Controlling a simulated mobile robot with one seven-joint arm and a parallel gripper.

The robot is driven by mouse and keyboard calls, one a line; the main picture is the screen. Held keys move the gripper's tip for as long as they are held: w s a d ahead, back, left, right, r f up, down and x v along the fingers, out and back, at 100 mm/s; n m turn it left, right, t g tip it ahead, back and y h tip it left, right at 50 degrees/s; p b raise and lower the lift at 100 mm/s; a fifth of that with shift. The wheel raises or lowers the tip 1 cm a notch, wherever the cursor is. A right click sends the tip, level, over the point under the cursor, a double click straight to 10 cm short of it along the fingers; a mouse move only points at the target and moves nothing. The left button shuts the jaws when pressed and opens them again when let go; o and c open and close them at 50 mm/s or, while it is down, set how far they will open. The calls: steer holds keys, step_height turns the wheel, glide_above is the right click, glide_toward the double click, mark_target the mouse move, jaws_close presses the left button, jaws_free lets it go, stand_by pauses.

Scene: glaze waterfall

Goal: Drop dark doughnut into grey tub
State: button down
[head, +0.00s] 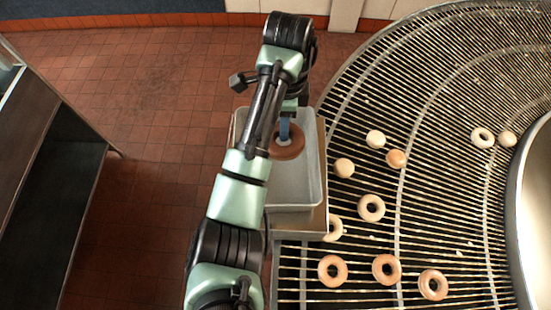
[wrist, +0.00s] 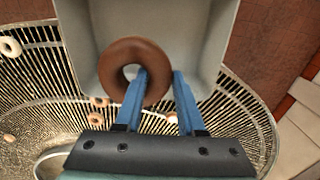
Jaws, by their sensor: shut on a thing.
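The dark doughnut (head: 291,153) is a brown ring within the outline of the grey tub (head: 311,185) in the head view. In the wrist view the doughnut (wrist: 113,63) shows in front of the tub's pale interior (wrist: 95,15). My gripper (wrist: 160,73) is shut on one side of the ring, with one blue finger at the hole and the other outside the rim. In the head view my gripper (head: 285,137) is over the tub, partly hidden by my arm. I cannot tell whether the doughnut touches the tub's floor.
A curved wire conveyor (head: 420,205) lies to the right of the tub. Several pale and glazed doughnuts rest on it, including a light ring (head: 371,208) and a glazed ring (head: 386,269). A dark shelf unit (head: 60,170) stands at the left. Tiled floor (head: 150,90) lies open between.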

step_height(320, 180, down, 5)
steer(key=b, duration=0.4)
steer(key=shift+c, duration=2.1)
jaws_free()
steer(key=shift+w+r, duration=0.1)
steer(key=shift+r, duration=0.35)
step_height(320, 180, up, 12)
steer(key=p, duration=0.4)
steer(key=shift+p, duration=0.35)
